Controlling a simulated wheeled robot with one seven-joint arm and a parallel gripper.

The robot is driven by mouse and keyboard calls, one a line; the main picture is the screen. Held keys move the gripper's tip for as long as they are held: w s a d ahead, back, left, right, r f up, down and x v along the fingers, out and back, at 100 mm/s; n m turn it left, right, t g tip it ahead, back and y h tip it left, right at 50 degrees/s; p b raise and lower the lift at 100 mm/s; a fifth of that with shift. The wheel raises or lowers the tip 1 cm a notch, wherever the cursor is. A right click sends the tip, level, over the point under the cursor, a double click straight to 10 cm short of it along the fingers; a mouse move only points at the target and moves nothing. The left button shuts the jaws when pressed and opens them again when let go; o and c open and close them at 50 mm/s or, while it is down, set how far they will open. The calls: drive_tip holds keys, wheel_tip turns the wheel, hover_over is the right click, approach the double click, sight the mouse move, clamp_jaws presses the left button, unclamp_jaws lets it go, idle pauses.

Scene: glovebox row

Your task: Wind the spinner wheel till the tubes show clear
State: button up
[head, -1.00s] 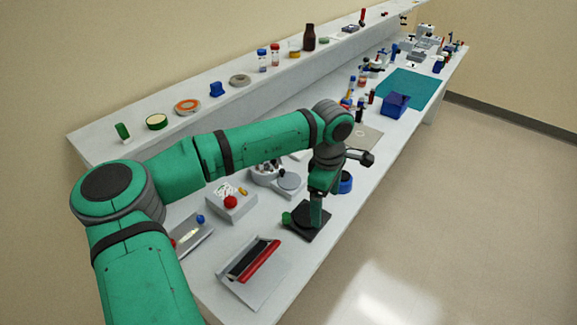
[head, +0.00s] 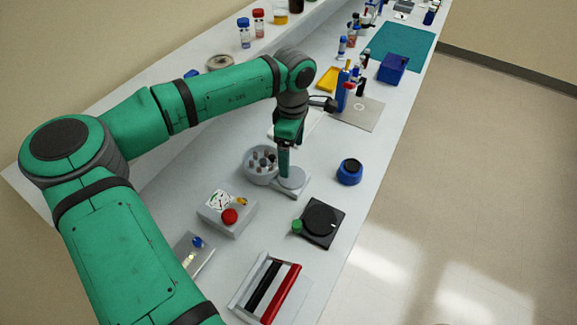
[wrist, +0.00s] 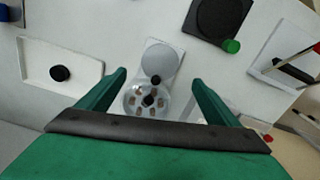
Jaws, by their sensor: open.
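A pale grey spinner (head: 258,172) stands on the bench, with a round tube holder carrying several small tubes and a flat grey disc (head: 292,179) beside it. In the wrist view the tube holder (wrist: 134,109) lies below the disc (wrist: 160,60), with a small black knob (wrist: 156,80) near where they meet. My gripper (head: 285,174) points down over the spinner, and its fingers hide part of it in the head view. In the wrist view my gripper (wrist: 158,78) is open, its fingers apart on either side of the spinner, with nothing held. I cannot tell whether the tubes look clear or cloudy.
A black plate with a round dial (head: 321,220) and green knob (head: 297,227) lies nearby. A blue round pot (head: 349,171), a grey box with a red button (head: 229,216) and a rack with red and black bars (head: 280,290) stand around. Bench at right front is bare.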

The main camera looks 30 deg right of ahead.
sight(291, 176)
drive_tip(key=f, duration=0.8)
drive_tip(key=shift+s+d, duration=0.1)
drive_tip(key=shift+d, duration=0.1)
drive_tip(key=shift+a+f, duration=0.35)
drive_tip(key=shift+f, duration=0.05)
drive_tip(key=shift+d, duration=0.1)
drive_tip(key=c, duration=1.1)
drive_tip(key=shift+o, duration=0.2)
